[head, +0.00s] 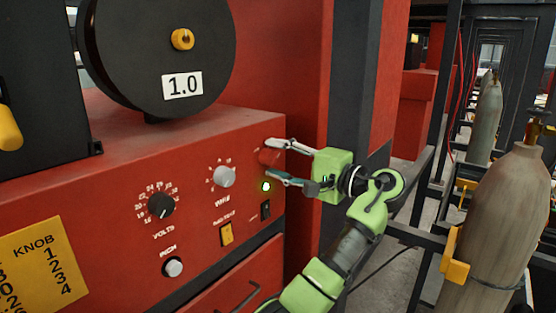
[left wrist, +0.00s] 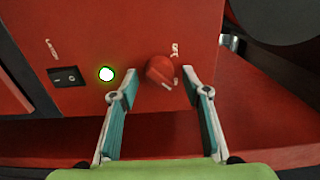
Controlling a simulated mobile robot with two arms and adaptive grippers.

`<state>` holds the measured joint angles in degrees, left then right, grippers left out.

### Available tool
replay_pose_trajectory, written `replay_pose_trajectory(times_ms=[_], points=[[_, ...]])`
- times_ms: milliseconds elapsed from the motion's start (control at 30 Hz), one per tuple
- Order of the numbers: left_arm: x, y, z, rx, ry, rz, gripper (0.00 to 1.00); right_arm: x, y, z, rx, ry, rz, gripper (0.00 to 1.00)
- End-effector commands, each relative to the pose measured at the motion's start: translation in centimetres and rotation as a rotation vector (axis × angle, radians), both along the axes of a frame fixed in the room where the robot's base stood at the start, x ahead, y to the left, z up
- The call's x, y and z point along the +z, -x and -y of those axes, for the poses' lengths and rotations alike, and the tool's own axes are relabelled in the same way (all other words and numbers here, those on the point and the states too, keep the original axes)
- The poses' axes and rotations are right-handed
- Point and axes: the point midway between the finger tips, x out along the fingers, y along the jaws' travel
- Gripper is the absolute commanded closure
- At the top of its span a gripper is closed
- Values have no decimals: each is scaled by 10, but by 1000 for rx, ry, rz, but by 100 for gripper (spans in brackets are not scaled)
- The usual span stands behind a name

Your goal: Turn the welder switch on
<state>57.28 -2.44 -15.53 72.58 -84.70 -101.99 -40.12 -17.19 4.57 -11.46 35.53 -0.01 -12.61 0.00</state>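A red rotary switch (head: 268,156) sits on the right end of the red welder's front panel. It shows in the left wrist view (left wrist: 160,71) with small white labels beside it. My left gripper (head: 278,160) is open, one finger above the switch and one below it. In the left wrist view its fingertips (left wrist: 159,80) lie on either side of the switch with gaps, so it is not gripped. A lit green lamp (head: 266,187) is just below the switch. A black rocker switch (head: 265,209) is under the lamp. My right gripper is out of view.
The panel also carries a volts knob (head: 160,205), a white knob (head: 224,176), a yellow switch (head: 226,233) and an inch button (head: 173,267). A black wire spool (head: 150,50) stands on top. Gas cylinders (head: 497,225) stand at the right.

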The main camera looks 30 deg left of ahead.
Motion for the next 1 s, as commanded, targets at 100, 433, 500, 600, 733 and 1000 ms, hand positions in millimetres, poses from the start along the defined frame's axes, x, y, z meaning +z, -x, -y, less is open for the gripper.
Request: replay_pose_trajectory(times_ms=[100,433,500,600,733,1000], points=[[0,0,0,1,0,1,57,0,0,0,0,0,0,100],[0,1,18,-1,2,1,57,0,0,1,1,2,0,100],[0,2,32,-3,1,1,57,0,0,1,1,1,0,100],[0,4,54,-3,1,2,57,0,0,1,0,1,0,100],[0,6,82,-3,1,0,57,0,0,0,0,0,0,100],[0,9,116,0,0,1,57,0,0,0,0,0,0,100]])
